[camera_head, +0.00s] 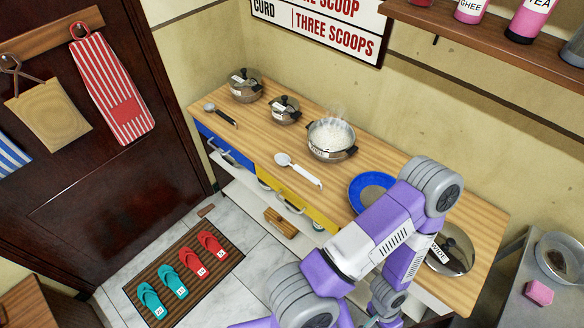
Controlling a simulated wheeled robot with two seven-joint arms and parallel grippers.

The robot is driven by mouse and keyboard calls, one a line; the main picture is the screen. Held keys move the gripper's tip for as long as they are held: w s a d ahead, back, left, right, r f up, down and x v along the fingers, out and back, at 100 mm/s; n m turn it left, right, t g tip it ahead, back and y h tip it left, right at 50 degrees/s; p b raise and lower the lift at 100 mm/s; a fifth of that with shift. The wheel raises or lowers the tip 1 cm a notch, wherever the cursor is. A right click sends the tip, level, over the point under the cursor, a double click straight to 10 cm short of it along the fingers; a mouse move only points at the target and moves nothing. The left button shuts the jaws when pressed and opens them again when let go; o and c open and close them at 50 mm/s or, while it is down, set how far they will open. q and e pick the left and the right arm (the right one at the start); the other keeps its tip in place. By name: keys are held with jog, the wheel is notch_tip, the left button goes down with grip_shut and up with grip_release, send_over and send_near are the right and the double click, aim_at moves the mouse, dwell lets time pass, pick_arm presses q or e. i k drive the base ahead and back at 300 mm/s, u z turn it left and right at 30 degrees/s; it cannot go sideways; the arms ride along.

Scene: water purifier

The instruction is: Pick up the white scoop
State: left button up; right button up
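The white scoop (299,171) lies on the wooden counter near its front edge. Its round bowl (283,160) points to the upper left and its flat handle points to the lower right. It lies just in front of the steaming pot of white rice (331,136), apart from it. One of my purple and white arms bends over the right part of the counter. Its wrist end runs down to the bottom edge of the picture, and no gripper fingers can be made out. No gripper is near the scoop.
A black-handled ladle (221,114) and two lidded pots (244,86) (285,109) stand at the left and back. A blue-rimmed plate (360,181) and a metal lid (451,252) are partly behind my arm. Blue and yellow drawers (290,200) front the counter.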

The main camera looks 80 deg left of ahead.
aim_at(283, 159)
jog(key=u, duration=2.55)
